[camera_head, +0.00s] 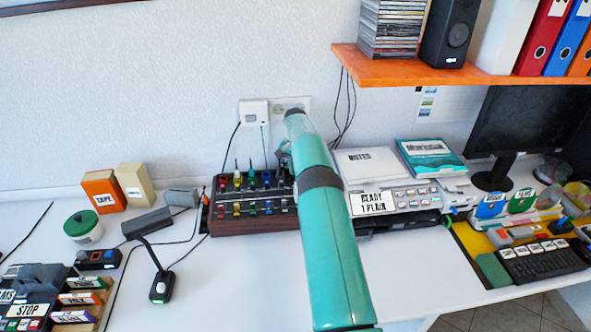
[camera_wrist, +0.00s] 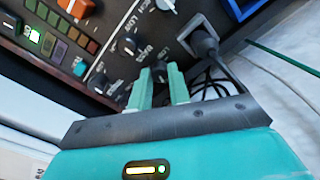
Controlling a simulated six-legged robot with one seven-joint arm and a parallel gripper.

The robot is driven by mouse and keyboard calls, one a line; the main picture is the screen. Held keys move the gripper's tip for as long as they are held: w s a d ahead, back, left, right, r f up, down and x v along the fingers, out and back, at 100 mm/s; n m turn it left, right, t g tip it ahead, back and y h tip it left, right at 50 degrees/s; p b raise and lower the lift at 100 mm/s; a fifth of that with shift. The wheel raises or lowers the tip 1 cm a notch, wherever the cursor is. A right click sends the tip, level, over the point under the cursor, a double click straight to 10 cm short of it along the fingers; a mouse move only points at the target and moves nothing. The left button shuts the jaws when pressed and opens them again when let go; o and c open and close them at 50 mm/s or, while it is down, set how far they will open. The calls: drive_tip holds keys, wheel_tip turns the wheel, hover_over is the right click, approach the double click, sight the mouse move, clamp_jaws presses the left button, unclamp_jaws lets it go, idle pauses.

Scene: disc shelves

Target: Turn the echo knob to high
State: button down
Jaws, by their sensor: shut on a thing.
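In the wrist view, a dark panel with printed labels and several knobs fills the upper part. My gripper (camera_wrist: 160,79) has its two pale green fingers on either side of a small dark knob (camera_wrist: 160,69) and is shut on it. The labels near this knob are tilted and small; I cannot clearly read them, nor the knob's pointer. In the head view, my teal arm reaches to the right end of the mixer with coloured knobs (camera_head: 256,226), and the fingertips are mostly hidden there.
A thick black plug (camera_wrist: 204,42) and cables sit right of the fingers. In the head view, a stack with notes (camera_head: 368,166) stands right of my arm, under an orange shelf (camera_head: 460,75).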

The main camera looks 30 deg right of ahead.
drive_tip(key=shift+r, duration=0.15)
drive_tip(key=c, duration=1.3)
unclamp_jaws()
drive_tip(key=shift+s, duration=0.1)
drive_tip(key=shift+a, duration=0.1)
drive_tip(key=shift+f, duration=0.2)
